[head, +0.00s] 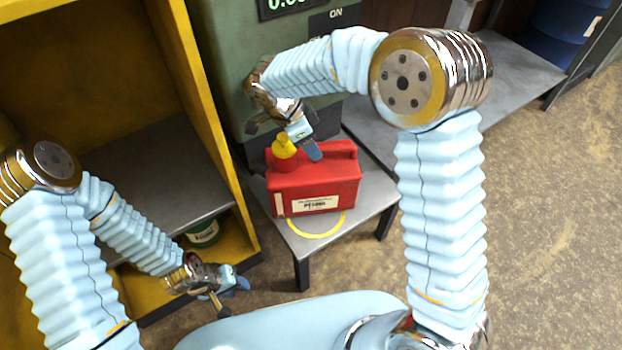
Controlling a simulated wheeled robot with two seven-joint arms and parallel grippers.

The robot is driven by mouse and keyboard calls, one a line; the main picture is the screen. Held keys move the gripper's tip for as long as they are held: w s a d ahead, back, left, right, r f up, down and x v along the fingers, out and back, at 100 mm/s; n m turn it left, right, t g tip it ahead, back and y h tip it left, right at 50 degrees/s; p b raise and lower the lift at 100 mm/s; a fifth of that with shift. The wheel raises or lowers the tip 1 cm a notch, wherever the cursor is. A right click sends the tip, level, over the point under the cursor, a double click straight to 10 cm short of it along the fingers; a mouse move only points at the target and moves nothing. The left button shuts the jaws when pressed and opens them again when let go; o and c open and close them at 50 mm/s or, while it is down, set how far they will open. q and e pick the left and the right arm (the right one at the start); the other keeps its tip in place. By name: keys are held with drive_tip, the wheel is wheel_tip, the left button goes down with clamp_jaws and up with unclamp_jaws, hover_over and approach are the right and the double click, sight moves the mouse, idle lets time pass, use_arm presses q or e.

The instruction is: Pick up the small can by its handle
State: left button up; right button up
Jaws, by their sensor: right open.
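The small can is a red fuel can (314,187) with a yellow cap (284,147), a white label on its front and a handle along its top right. It stands upright on a small grey table (375,187). My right gripper (305,143) is open at the top of the can, just right of the cap, with a blue fingertip in front of the left end of the handle. I cannot tell whether it touches the can. My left gripper (226,290) is low on the left, left of the table and apart from the can; its opening is unclear.
A yellow cabinet (203,85) with a dark shelf stands on the left, with a green can (204,233) low inside it. A green machine (228,50) with a display stands behind the table. Open floor (560,230) lies on the right.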

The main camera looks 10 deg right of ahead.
drive_tip(key=shift+x, duration=1.25)
clamp_jaws()
